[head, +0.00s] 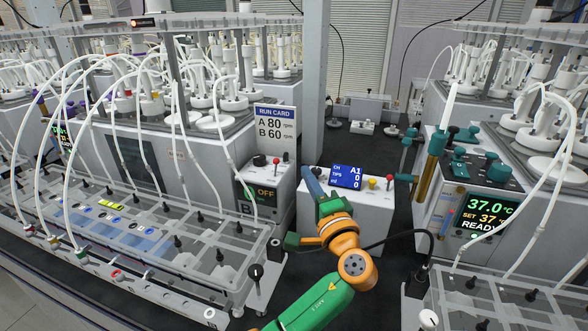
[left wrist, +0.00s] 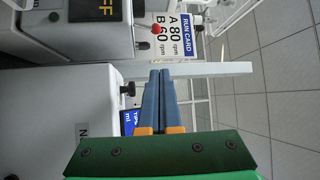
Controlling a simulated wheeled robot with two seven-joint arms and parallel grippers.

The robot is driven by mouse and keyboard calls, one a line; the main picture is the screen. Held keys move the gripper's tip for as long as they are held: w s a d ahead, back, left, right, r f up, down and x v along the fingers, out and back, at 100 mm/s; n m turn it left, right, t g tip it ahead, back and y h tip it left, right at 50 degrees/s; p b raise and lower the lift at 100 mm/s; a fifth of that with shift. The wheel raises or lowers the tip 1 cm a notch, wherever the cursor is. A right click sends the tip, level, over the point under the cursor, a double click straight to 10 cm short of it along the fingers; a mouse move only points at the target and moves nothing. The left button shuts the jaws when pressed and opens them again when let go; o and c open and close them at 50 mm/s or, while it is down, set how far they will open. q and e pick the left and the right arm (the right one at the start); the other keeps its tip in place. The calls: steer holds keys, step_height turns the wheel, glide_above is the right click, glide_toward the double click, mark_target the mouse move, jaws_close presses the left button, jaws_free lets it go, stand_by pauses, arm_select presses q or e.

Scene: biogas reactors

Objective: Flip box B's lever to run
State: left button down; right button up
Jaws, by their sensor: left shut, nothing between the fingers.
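Box B (head: 255,215) is a pale box marked B with a dark display reading OFF (head: 266,192). A small lever with a red ball tip (head: 276,160) stands on its top, beside a black knob (head: 259,160). In the left wrist view the red ball (left wrist: 155,28) shows sideways, near box B's partly cut-off display (left wrist: 97,8). My left gripper (head: 309,176), with blue fingers, is right of box B and apart from the lever. Its fingers (left wrist: 160,75) are closed together and empty. My right gripper is not in view.
A run card (head: 275,128) behind box B reads A 80, B 60 rpm. A clear-topped rack (head: 150,240) with tubes lies left. A 37.0°C unit (head: 487,212) stands right.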

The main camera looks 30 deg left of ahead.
mark_target(276, 168)
arm_select(q)
steer(key=p+x, duration=0.2)
steer(key=x, duration=0.7)
steer(key=shift+a, duration=0.15)
steer(key=s+p, duration=0.3)
steer(key=shift+s+f, duration=0.1)
steer(key=shift+f, duration=0.15)
steer(key=shift+s+f, duration=0.15)
steer(key=shift+s, duration=0.25)
steer(key=shift+f, duration=0.1)
steer(key=shift+w, duration=0.15)
